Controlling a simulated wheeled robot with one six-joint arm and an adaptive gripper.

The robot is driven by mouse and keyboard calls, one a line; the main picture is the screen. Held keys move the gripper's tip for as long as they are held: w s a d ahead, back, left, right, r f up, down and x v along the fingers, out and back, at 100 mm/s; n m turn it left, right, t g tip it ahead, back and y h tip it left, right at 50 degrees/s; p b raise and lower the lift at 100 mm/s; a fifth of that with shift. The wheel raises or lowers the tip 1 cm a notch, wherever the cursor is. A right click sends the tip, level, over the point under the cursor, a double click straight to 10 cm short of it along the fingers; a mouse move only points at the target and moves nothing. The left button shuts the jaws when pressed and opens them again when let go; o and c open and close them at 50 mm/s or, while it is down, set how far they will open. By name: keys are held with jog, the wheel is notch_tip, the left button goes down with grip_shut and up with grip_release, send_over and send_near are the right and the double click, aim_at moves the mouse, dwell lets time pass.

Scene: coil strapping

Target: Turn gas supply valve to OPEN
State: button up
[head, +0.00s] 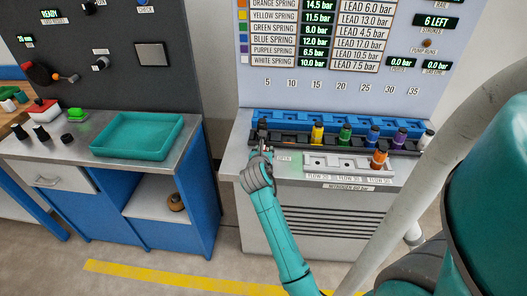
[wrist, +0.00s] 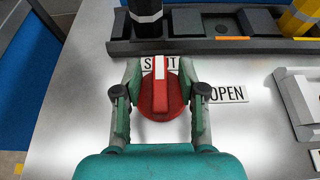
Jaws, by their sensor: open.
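The gas supply valve is a round red knob (wrist: 172,105) with a raised bar and a white stripe, seen in the wrist view. The stripe points away from me at the SHUT label (wrist: 147,64), which the knob partly covers. The OPEN label (wrist: 227,94) lies right of the knob. My gripper (wrist: 160,72) is open, one finger on each side of the knob's bar; I cannot tell whether they touch it. In the head view my gripper (head: 262,148) is over the left end of the grey bench and hides the knob.
A dark rack (wrist: 225,47) with a black-topped cylinder (wrist: 146,18) stands just beyond the knob. In the head view, colored springs such as the yellow one (head: 317,133) stand along it. A pale flow block (head: 340,163) sits to the right. A teal tray (head: 138,134) is on the left bench.

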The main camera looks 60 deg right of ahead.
grip_shut()
jog(key=m+g, duration=0.3)
jog(key=shift+w+h, duration=0.1)
jog(key=shift+h, duration=0.3)
jog(key=m+g, duration=0.3)
jog(key=g, duration=0.1)
jog(key=shift+m+g, duration=0.4)
jog(key=m+g+y, duration=0.2)
jog(key=m+g, duration=0.2)
jog(key=shift+r, duration=0.1)
jog(key=shift+m+g+y, duration=0.8)
jog(key=shift+m+g, duration=0.4)
jog(key=shift+g, duration=0.1)
